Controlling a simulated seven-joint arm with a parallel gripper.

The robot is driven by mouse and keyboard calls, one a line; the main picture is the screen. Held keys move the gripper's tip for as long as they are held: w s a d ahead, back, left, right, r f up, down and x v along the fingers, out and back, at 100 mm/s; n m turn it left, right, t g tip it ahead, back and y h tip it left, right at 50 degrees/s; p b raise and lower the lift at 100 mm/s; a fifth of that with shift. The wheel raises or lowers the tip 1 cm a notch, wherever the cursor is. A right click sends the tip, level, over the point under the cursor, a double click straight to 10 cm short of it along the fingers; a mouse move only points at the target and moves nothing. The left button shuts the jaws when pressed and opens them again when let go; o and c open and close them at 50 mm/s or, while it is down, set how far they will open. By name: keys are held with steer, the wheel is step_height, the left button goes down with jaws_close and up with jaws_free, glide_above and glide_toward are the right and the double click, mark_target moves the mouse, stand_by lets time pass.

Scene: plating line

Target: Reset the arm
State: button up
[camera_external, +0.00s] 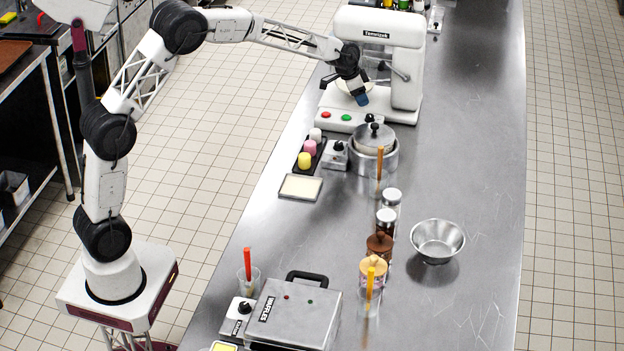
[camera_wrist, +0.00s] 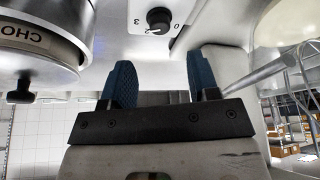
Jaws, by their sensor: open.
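My arm stretches from its base at the left over the counter. My gripper (camera_external: 360,97) is at the white stand machine (camera_external: 405,70) at the back of the counter, in front of its column and above its base. In the wrist view, my gripper (camera_wrist: 160,85) shows two blue fingers standing apart with nothing between them. A white panel with a black dial (camera_wrist: 159,19) lies beyond the fingertips.
A lidded metal pot (camera_external: 374,160) stands just in front of the machine. Coloured cups on a black tray (camera_external: 308,150), jars (camera_external: 386,221), a metal bowl (camera_external: 438,240) and a waffle maker (camera_external: 295,310) stand nearer.

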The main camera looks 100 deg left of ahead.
stand_by(0.4)
steer(key=w+d+r+m, duration=0.1)
steer(key=d+r, duration=0.3)
steer(key=d, duration=0.7)
steer(key=w+d+r, duration=0.1)
steer(key=d+r, duration=0.4)
steer(key=d, duration=0.6)
steer(key=s+d+r+m+h, duration=0.1)
steer(key=s+d+r, duration=0.15)
steer(key=d, duration=0.75)
steer(key=s+d+r, duration=0.2)
steer(key=s+d, duration=0.1)
steer(key=d, duration=0.8)
steer(key=s+d+m, duration=0.1)
steer(key=s+d, duration=0.5)
steer(key=d, duration=0.3)
steer(key=s+d+m, duration=0.1)
steer(key=s+d, duration=0.6)
steer(key=d, duration=0.2)
steer(key=s+d+f, duration=0.2)
steer(key=s+d, duration=0.3)
steer(key=s, duration=0.3)
steer(key=s+d+f+g+h, duration=0.1)
steer(key=s+d+f, duration=0.1)
steer(key=s+d, duration=0.3)
steer(key=s, duration=0.4)
steer(key=shift+d+m, duration=0.4)
